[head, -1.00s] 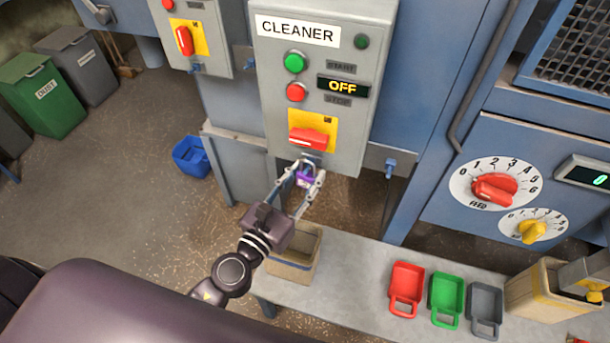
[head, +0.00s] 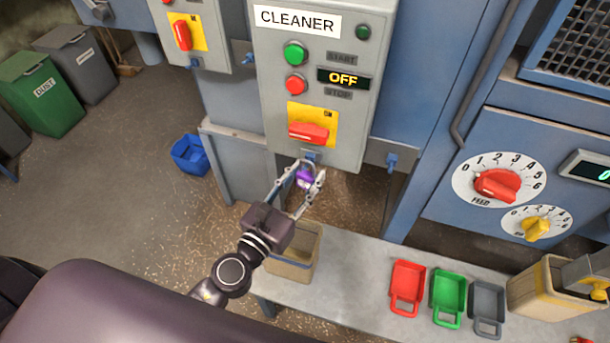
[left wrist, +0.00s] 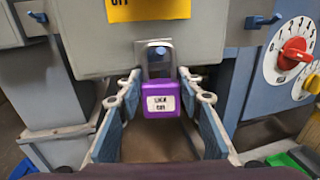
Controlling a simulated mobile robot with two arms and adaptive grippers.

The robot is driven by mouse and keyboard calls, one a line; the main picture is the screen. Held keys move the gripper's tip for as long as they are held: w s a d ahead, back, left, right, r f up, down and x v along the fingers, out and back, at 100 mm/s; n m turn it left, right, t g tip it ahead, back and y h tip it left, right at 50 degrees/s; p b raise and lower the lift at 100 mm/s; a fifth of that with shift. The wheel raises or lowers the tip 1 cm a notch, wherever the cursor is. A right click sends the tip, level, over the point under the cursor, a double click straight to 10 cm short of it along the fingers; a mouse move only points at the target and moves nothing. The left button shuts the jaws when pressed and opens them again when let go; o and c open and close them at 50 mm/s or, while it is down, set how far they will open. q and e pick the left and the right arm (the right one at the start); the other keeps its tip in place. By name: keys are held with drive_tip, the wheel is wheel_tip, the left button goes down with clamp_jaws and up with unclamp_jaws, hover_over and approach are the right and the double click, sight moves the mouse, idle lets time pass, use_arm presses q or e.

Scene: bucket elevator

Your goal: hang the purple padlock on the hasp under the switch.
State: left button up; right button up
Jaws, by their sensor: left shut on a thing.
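The purple padlock (head: 304,180) is between the fingers of my left gripper (head: 306,183), just below the CLEANER box. It hangs upright, shackle up, with a white label in the left wrist view (left wrist: 162,103). My left gripper is shut on it, one finger on each side. The red switch (head: 309,133) on its yellow plate is above. The blue hasp (head: 311,157) under the switch shows at the box's lower edge, right by the shackle. The shackle overlaps it in the left wrist view; I cannot tell whether it passes through. My right gripper is not in view.
The grey CLEANER box (head: 350,150) reads OFF. Another switch box (head: 215,45) is on the left. A bench (head: 350,262) below holds a beige bin (head: 297,262) and red, green and grey scoops. The feed dial (head: 496,185) is on the right.

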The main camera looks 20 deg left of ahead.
use_arm(q)
drive_tip(key=o, duration=1.3)
drive_tip(key=shift+s, duration=0.1)
drive_tip(key=shift+s+f+b, duration=0.15)
drive_tip(key=shift+s+b, duration=0.15)
drive_tip(key=shift+s, duration=0.15)
drive_tip(key=shift+d+b+v, duration=0.2)
drive_tip(key=shift+b+v, duration=0.35)
drive_tip(key=shift+v, duration=0.45)
drive_tip(key=shift+d+b+v, duration=0.2)
drive_tip(key=shift+b+v, duration=0.3)
drive_tip(key=shift+v, duration=0.45)
drive_tip(key=shift+s+f+b, duration=0.15)
drive_tip(key=shift+s+b, duration=1.5)
drive_tip(key=shift+s, duration=0.95)
drive_tip(key=shift+a, duration=0.1)
